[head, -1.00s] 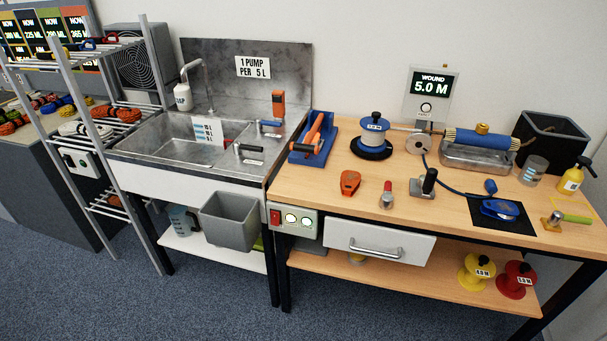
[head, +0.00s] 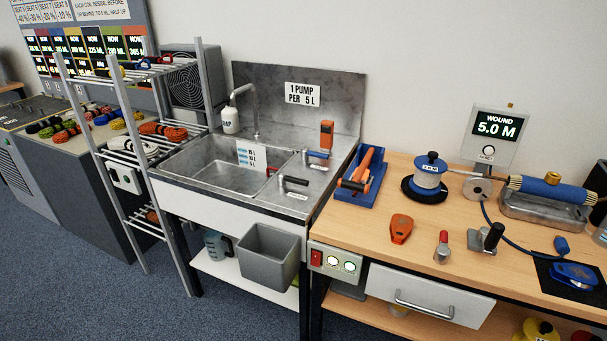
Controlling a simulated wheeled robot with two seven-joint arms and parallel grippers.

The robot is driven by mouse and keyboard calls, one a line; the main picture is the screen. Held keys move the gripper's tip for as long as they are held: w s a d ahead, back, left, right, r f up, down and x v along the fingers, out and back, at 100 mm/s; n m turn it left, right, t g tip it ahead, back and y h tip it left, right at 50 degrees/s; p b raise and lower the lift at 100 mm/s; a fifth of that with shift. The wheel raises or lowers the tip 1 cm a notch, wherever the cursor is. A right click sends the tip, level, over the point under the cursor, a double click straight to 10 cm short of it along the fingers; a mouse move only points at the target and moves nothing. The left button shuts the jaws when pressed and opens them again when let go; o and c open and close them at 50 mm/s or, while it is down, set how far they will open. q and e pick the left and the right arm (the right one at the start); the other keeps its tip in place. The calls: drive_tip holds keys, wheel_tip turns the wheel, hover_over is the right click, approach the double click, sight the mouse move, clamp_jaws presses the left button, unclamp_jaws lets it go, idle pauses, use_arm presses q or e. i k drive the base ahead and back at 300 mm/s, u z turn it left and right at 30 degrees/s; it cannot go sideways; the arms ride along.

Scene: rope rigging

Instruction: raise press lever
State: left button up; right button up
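No part is labelled as the press lever, and I cannot tell which one it is. A black-handled lever (head: 493,236) on a small metal base stands upright on the wooden bench. A black-handled lever (head: 292,181) lies roughly level at the sink's right front. A blue-handled lever (head: 317,154) sits behind it, beside an orange upright device (head: 326,134). Neither of my grippers is in view.
The steel sink (head: 215,165) stands in the middle, with a grey bin (head: 268,256) at its front. A wire rack (head: 125,150) stands to its left. A dark counter (head: 75,170) holds rope coils. Carpet in front is clear.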

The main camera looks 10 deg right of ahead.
sight(360, 173)
drive_tip(key=u, duration=0.15)
drive_tip(key=i, duration=0.9)
drive_tip(key=z, duration=0.3)
